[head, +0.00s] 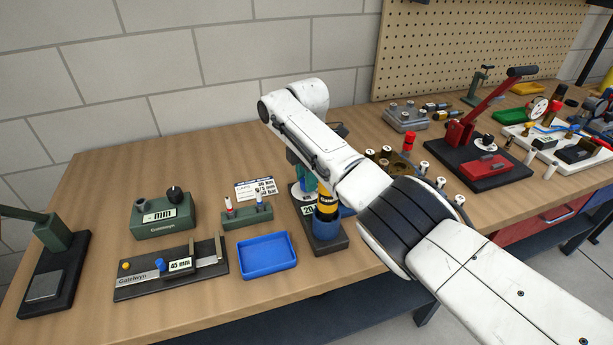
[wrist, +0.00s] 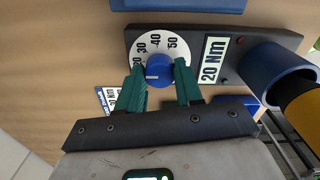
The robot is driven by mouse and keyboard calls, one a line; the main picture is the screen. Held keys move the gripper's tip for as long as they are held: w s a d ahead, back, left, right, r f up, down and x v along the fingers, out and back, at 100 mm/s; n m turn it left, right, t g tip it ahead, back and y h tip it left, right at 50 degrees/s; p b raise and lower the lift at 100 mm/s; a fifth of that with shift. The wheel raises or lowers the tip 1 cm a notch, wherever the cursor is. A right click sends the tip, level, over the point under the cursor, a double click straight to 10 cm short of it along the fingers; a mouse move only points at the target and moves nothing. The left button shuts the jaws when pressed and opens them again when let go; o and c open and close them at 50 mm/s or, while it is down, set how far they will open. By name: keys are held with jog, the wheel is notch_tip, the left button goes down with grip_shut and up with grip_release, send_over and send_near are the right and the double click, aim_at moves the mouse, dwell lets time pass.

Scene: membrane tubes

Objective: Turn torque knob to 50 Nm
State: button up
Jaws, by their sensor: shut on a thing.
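The blue torque knob (wrist: 159,73) sits on a white dial (wrist: 176,46) marked from 20 to 50. Its white line points left, toward the 20 end. The label plate (wrist: 212,60) beside it reads 20 Nm; part of it also shows in the head view (head: 307,210). My gripper (wrist: 159,80) has its two green fingers on either side of the knob and is shut on it. In the head view my arm hides most of the knob and dial.
A blue cup (wrist: 278,72) on the dark base holds a yellow and black tool (head: 327,203). In the head view a blue tray (head: 267,270) lies left of it, with a slide gauge (head: 170,270) and green mm box (head: 163,214) further left. A red lever press (head: 470,140) stands right.

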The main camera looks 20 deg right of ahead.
jog(key=m, duration=0.5)
jog(key=shift+m, duration=0.3)
jog(key=m, duration=0.6)
jog(key=shift+p, duration=0.35)
jog(key=m, duration=0.6)
jog(key=shift+m, duration=0.3)
jog(key=m, duration=0.5)
jog(key=shift+m, duration=0.3)
jog(key=o, duration=1)
jog(key=shift+o, duration=0.2)
